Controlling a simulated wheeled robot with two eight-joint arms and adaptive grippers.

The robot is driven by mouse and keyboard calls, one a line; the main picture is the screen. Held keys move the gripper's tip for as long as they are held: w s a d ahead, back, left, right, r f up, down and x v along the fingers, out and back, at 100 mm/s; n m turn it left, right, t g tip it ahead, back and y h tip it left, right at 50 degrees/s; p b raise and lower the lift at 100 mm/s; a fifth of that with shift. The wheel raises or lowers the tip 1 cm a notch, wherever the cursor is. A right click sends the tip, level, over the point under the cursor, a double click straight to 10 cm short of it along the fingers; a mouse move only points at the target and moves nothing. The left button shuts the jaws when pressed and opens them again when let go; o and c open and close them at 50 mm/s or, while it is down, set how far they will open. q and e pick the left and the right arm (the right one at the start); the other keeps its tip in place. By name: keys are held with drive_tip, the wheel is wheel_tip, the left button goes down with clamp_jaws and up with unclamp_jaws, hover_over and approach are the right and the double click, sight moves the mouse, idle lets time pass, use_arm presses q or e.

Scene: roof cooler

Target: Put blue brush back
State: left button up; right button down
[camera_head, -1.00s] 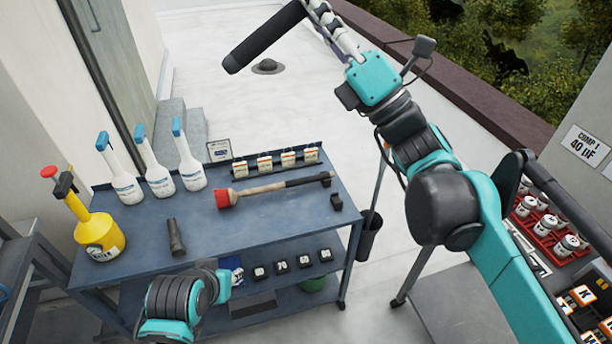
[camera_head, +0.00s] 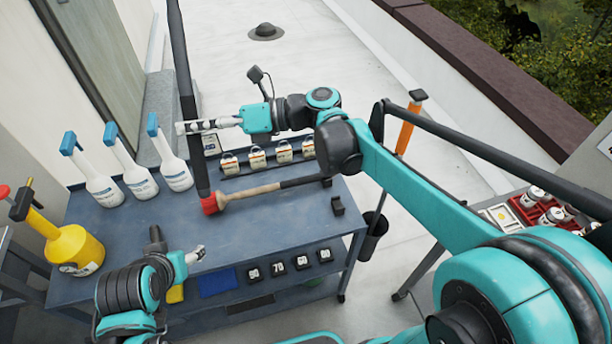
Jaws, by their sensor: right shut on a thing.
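My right gripper (camera_head: 196,126) is shut on a long black rod-like handle (camera_head: 184,60). The handle stands nearly upright in the picture, its upper end cut off by the top edge. Its lower end overlaps the head of a red brush (camera_head: 210,203); I cannot tell whether they touch. No blue bristles show, so I cannot confirm that the held thing is the blue brush. The red brush, with a wooden and black handle, lies on the blue-grey cart top (camera_head: 262,226). My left gripper (camera_head: 196,256) is low, at the cart's front; its finger gap is unclear.
Several white spray bottles (camera_head: 133,177) and a yellow sprayer (camera_head: 72,248) stand at the left. Several tagged padlock-like items (camera_head: 257,158) line the cart's back. A dark container (camera_head: 372,232) hangs at its right side. A red tray (camera_head: 532,211) holds cans at the right.

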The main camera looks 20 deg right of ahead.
drive_tip(key=w+d+f+n+g+h, duration=0.1)
drive_tip(key=d+f+n+g+h, duration=0.2)
drive_tip(key=f+h, duration=0.45)
drive_tip(key=d+f+n+g+h, duration=0.1)
drive_tip(key=d+f+n+h, duration=0.3)
drive_tip(key=f, duration=0.7)
drive_tip(key=w+d+f+n+t+h, duration=0.1)
drive_tip(key=d+f+n+t+h, duration=0.3)
drive_tip(key=d+f, duration=1.1)
drive_tip(key=shift+m+g+h, duration=0.35)
drive_tip(key=shift+m+g, duration=0.05)
drive_tip(key=shift+g, duration=0.4)
drive_tip(key=f+b, duration=0.4)
drive_tip(key=f, duration=0.1)
drive_tip(key=f+b, duration=0.3)
drive_tip(key=shift+d, duration=0.35)
drive_tip(key=c, duration=1.3)
unclamp_jaws()
drive_tip(key=shift+o, duration=0.2)
